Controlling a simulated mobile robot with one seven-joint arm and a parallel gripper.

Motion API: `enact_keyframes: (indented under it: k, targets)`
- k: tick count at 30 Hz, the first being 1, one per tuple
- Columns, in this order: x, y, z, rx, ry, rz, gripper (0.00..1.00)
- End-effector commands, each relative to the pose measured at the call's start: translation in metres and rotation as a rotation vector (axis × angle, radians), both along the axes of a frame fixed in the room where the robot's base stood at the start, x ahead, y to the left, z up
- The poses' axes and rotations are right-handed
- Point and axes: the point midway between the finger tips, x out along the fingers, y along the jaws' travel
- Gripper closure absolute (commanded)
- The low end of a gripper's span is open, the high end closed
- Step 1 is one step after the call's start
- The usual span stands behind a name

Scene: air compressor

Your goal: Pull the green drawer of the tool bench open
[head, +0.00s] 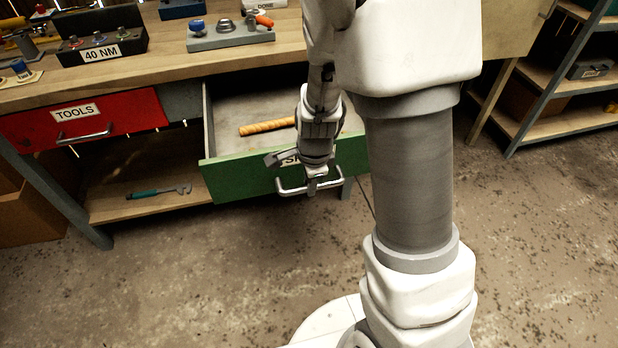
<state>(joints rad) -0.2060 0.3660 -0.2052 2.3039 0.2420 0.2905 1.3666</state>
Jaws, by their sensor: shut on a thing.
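The green drawer (235,180) of the wooden tool bench (225,59) stands pulled out from under the bench top, and its inside shows. A wooden stick-like handle (267,127) lies in it, partly hidden behind my arm. The drawer's front has a white label, mostly covered by my gripper, and a pale bar handle (290,190). My gripper (312,186) points down in front of the drawer front and is shut on the bar handle near its middle. My arm hides the right part of the drawer.
A red drawer (30,133) labelled TOOLS is shut at left. A wrench (160,191) lies on the lower shelf. A "40 NM" holder (100,45) and a grey block (231,38) stand on the bench top. Metal shelving (540,95) stands at right. The floor before the drawer is clear.

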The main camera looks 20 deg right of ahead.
Motion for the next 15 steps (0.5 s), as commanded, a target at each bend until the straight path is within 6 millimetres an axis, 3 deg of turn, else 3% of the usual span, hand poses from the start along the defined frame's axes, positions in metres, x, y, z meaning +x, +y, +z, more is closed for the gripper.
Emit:
enact_keyframes:
  k: [14, 15]
  targets:
    - [-0.0018, 0.0000, 0.0000, 0.000, 0.000, 0.000, 1.00]
    - [-0.0018, 0.0000, 0.0000, 0.000, 0.000, 0.000, 0.74]
